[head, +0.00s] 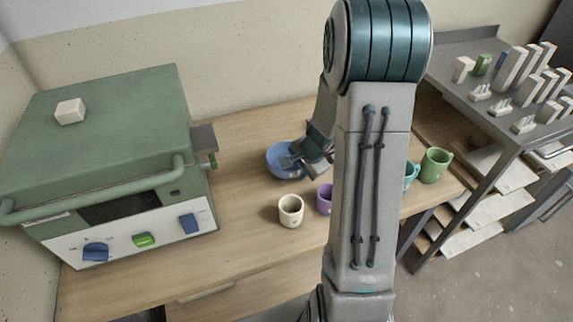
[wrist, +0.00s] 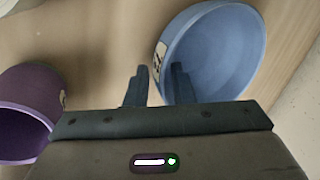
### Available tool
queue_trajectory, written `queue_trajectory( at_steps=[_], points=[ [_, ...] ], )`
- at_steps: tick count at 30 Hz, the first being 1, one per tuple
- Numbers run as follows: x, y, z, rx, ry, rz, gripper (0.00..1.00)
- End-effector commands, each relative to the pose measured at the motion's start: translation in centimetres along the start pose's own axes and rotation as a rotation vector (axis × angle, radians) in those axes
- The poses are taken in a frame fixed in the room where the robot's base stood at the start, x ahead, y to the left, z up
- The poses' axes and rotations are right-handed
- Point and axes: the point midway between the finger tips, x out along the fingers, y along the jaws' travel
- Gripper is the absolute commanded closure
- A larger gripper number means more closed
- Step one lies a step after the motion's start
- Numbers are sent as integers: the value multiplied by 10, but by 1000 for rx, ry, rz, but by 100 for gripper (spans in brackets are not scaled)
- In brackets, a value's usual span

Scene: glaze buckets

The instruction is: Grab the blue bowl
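The blue bowl (head: 279,163) stands on the wooden table, between the green kiln-like box and my arm. In the wrist view the blue bowl (wrist: 215,50) fills the upper right, with a small pale label on its outer wall. My gripper (wrist: 159,82) has its two fingers apart at the bowl's near left edge. The right finger overlaps the bowl's opening and the left finger is outside it, with the rim between them. Visible gaps suggest neither finger is pressed on the wall. In the head view my gripper (head: 300,158) is over the bowl's right side, partly hidden by my arm.
A cream mug (head: 290,211) and a purple mug (head: 324,199) stand in front of the bowl; the purple mug (wrist: 30,110) is left in the wrist view. A teal mug (head: 411,174) and green mug (head: 435,165) stand right. The green box (head: 110,125) borders the left.

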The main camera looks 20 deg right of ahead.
Motion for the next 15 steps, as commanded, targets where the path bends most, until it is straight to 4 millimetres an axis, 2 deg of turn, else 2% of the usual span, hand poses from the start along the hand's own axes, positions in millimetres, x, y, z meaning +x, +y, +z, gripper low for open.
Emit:
queue_trajectory(
  at_steps=[1,4,12,14,15],
  points=[
    [9,0,0,2,-1,0,78],
    [16,0,0,0,0,-1,78],
    [17,-1,0,0,1,-2,78],
    [17,-1,0,0,1,-2,95],
    [17,-1,0,0,1,-2,100]
  ],
)
